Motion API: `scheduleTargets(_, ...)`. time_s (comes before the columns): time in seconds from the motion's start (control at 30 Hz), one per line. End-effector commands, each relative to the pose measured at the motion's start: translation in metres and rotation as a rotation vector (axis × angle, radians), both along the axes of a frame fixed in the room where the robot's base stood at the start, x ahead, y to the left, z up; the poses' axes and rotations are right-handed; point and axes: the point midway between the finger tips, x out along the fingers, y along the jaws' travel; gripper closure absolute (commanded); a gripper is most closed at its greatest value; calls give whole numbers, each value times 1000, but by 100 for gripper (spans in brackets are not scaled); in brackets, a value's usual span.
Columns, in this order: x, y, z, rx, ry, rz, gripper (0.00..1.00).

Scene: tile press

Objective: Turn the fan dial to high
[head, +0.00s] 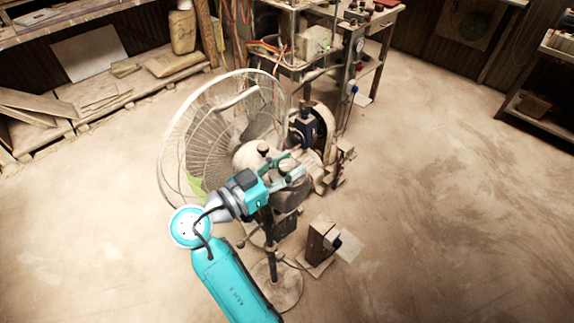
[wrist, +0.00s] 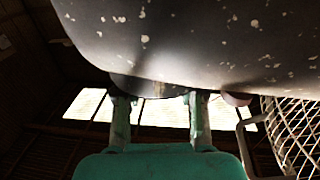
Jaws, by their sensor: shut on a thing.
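The dusty pedestal fan stands on the floor in the middle of the head view, with its wire cage (head: 238,78) facing left and its round foot (head: 288,290) below. My gripper (head: 286,165) reaches in at the control housing on its post, behind the fan head. In the wrist view the speckled dark housing (wrist: 200,40) fills the top. Under it, the two green fingers of my gripper (wrist: 160,98) stand either side of the dark fan dial (wrist: 150,88) and are shut on it. The dial's markings and setting cannot be read. The head view does not show the dial clearly.
A dark motor-like machine (head: 315,130) stands close behind the fan. A small wooden block-like object (head: 321,243) is on the floor to its right. A cluttered workbench (head: 300,45) is at the back. The floor (head: 450,200) at right is clear.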

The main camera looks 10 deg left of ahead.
Motion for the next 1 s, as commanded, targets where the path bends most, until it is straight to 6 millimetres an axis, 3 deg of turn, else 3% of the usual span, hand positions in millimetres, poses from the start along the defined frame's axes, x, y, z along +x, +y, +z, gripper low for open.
scheduleTargets(0.33, 1, 0, -2, -1, 6, -145, 95)
scheduleTargets(0.9, 1, 0, -2, -1, 6, -172, 95)
scheduleTargets(0.93, 1, 0, -2, -1, 6, -172, 53)
scheduleTargets(1.0, 1, 0, -2, -1, 5, -172, 35)
